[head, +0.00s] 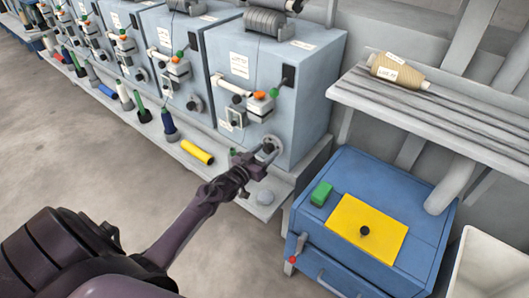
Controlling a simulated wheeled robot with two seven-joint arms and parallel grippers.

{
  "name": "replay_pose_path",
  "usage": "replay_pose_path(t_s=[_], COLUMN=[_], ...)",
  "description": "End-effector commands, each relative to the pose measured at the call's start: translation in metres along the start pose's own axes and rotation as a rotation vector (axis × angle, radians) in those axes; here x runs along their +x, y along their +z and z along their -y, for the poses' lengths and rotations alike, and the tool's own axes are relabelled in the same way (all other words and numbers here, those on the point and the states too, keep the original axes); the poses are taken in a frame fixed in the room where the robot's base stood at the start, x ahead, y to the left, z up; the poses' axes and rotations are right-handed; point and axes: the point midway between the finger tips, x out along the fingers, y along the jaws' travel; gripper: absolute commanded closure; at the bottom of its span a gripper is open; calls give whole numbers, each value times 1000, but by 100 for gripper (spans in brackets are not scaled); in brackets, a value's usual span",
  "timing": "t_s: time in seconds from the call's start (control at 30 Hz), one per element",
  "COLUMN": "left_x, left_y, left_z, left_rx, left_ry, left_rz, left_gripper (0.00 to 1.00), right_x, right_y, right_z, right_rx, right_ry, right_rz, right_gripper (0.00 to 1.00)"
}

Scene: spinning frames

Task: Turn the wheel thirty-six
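A small dark wheel (271,144) sits low on the front of the nearest grey-blue spinning machine (223,57). I cannot read a number thirty-six on it. My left gripper (267,154) is at this wheel, its two dark fingers apart, with the tips close to the wheel's lower left side. Whether the fingers touch the wheel is too small to tell. The gripper hides part of the wheel and the ledge below. My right gripper is not in view.
A ledge (222,166) along the machines holds several bobbins, including a yellow one (197,152). A blue cabinet (405,205) with a yellow plate (345,217) and green block (321,194) stands at right. A grey shelf (440,108) holds a tan yarn cone (397,72). The floor (90,150) at left is clear.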

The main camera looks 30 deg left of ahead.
Motion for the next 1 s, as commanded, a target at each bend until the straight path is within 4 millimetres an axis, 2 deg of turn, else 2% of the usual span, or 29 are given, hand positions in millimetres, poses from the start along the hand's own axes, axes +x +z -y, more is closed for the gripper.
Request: replay_pose_path(t_s=[0.27, 0.37, 0.53, 0.73, 0.83, 1.0], left_x=[0, -5, -30, -62, -72, -78], left_y=[-1, -1, -1, 0, 0, -1], left_z=[0, 0, 0, 0, 0, 0], left_rx=[1, 1, 1, 0, 0, 0], left_ry=[1, 0, 0, 0, 0, 1], left_rz=[-2, -1, 1, 1, -1, -2], left_gripper=[46, 46, 46, 46, 46, 46], right_x=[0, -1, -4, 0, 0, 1], right_y=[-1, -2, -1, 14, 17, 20], right_z=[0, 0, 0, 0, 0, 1], right_rx=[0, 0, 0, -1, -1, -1], right_ry=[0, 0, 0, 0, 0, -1], right_rz=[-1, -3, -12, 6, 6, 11], right_gripper=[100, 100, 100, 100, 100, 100])
